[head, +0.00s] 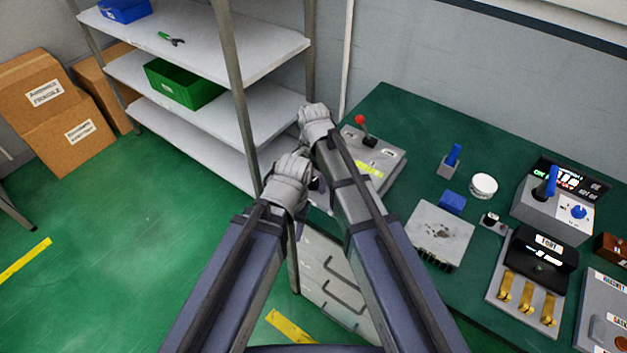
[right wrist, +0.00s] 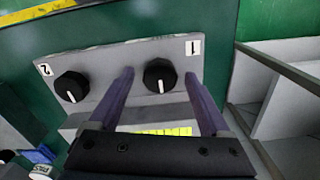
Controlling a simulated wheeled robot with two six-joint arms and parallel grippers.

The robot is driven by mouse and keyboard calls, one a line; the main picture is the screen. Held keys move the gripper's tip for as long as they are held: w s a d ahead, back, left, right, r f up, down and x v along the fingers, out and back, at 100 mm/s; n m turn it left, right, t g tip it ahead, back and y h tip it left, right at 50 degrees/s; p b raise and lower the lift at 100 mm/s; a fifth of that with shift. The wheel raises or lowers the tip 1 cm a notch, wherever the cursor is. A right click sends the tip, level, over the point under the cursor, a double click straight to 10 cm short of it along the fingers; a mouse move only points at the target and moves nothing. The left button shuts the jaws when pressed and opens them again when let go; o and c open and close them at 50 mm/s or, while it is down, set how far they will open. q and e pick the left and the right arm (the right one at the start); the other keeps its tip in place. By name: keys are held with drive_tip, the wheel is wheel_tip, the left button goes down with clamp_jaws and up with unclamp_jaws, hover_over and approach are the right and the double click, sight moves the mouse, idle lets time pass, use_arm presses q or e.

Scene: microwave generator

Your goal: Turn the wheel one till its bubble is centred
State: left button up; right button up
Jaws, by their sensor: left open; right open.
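Wheel one is a black round knob with a white pointer line (right wrist: 160,76), beside the label "1" on a grey panel (right wrist: 118,60) in the right wrist view. My right gripper (right wrist: 159,88) is open, with one purple finger on each side of wheel one; I cannot tell whether they touch it. A yellow-green marked strip (right wrist: 178,131) shows partly behind the gripper body, and its bubble cannot be made out. In the head view the grey unit (head: 390,150) is partly covered by my right gripper (head: 316,122). My left gripper (head: 300,178) is open, lower and to the left.
A second black knob (right wrist: 71,87) labelled "2" sits left of wheel one. A red-topped lever (head: 361,122) stands on the grey unit. Shelving (head: 205,60) is close on the left, drawers (head: 335,285) below. The green bench (head: 405,110) carries several devices at right.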

clamp_jaws()
idle(0.5)
drive_tip(key=shift+n, duration=0.3)
drive_tip(key=n, duration=0.4)
drive_tip(key=shift+n, duration=0.3)
drive_tip(key=n, duration=0.4)
drive_tip(key=shift+n, duration=0.3)
drive_tip(key=n, duration=0.5)
drive_tip(key=shift+a, duration=0.1)
drive_tip(key=shift+n, duration=2.4)
